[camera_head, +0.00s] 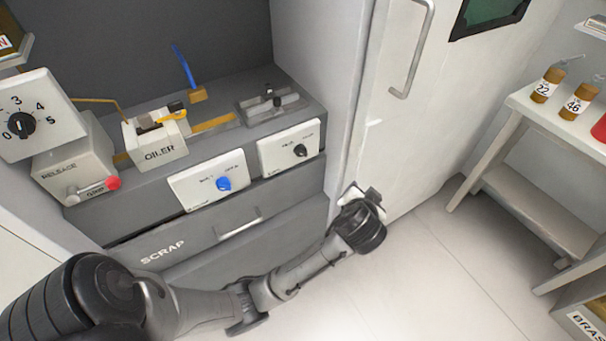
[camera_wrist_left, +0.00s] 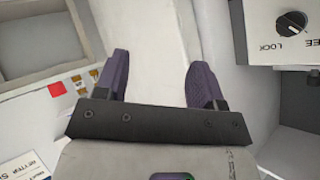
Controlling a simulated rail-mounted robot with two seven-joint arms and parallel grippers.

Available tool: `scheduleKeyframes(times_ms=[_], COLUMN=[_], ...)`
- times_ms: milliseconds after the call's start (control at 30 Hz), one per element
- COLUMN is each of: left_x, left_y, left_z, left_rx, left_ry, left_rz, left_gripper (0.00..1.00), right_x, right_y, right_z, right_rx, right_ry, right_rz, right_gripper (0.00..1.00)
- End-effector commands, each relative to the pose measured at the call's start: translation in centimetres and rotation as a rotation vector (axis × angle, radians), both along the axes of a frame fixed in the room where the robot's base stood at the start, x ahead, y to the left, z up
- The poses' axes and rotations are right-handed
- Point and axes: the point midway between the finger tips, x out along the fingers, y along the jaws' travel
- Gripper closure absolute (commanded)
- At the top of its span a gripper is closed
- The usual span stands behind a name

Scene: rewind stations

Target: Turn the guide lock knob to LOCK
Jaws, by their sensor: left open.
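The guide lock knob (camera_head: 300,150) is a small black knob on a white panel (camera_head: 272,158), at the right end of the grey cabinet front. In the left wrist view the knob (camera_wrist_left: 291,22) shows at the upper right, with LOCK and FREE lettering upside down beside it. I cannot tell for sure which word it points at. My left gripper (camera_head: 371,195) is to the right of the panel, in front of the white door, apart from the knob. In the left wrist view its two purple-padded fingers (camera_wrist_left: 158,85) are spread with nothing between them. My right gripper is not in view.
A similar panel with a blue knob (camera_head: 224,184) is left of the guide lock panel. A drawer handle (camera_head: 240,222) sticks out below. A red-tipped lever (camera_head: 113,183) and the oiler (camera_head: 158,150) are further left. A shelf with bottles (camera_head: 545,85) stands right; floor between is clear.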

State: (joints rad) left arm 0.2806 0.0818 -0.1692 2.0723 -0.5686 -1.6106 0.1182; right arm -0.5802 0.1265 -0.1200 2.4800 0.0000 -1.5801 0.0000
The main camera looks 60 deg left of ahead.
Motion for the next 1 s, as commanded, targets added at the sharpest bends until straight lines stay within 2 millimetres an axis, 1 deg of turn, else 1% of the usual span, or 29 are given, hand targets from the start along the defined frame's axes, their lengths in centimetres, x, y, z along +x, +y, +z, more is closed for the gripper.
scheduleKeyframes(times_ms=[33, 67, 100, 167, 233, 300, 400, 500, 633, 833, 967, 1000], left_x=[0.7, 0.8, 0.6, 0.1, -0.7, -1.4, -2.5, -3.3, -3.5, -3.5, -3.4, -3.4], left_y=[1.3, 2.1, 3.1, 4.4, 5.6, 6.5, 7.1, 7.2, 7.2, 7.5, 8.9, 9.5], left_z=[-3.2, -3.3, -3.3, -3.3, -3.4, -3.0, -2.0, -1.0, -0.9, -0.9, -1.0, -1.0], left_rx=[0.044, 0.07, 0.108, 0.168, 0.238, 0.3, 0.343, 0.325, 0.255, 0.201, 0.197, 0.196], left_ry=[-0.014, -0.026, -0.046, -0.09, -0.178, -0.303, -0.514, -0.698, -0.839, -0.93, -0.942, -0.941], left_rz=[0.11, 0.183, 0.28, 0.42, 0.57, 0.703, 0.838, 0.913, 0.959, 0.982, 0.984, 0.984], left_gripper=[0.37, 0.37, 0.37, 0.37, 0.37, 0.37, 0.37, 0.37, 0.37, 0.37, 0.37, 0.37], right_x=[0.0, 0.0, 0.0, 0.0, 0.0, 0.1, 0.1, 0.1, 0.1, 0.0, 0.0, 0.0], right_y=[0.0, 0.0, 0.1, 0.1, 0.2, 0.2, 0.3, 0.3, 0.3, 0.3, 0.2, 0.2], right_z=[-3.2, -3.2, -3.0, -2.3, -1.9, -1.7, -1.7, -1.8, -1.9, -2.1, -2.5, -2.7], right_rx=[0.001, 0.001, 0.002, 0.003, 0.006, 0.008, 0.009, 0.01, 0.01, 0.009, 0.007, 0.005], right_ry=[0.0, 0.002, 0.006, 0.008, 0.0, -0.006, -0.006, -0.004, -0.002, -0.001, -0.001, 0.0], right_rz=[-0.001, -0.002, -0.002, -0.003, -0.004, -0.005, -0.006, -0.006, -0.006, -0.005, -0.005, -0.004], right_gripper=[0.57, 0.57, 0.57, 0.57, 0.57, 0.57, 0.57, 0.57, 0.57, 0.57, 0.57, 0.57])
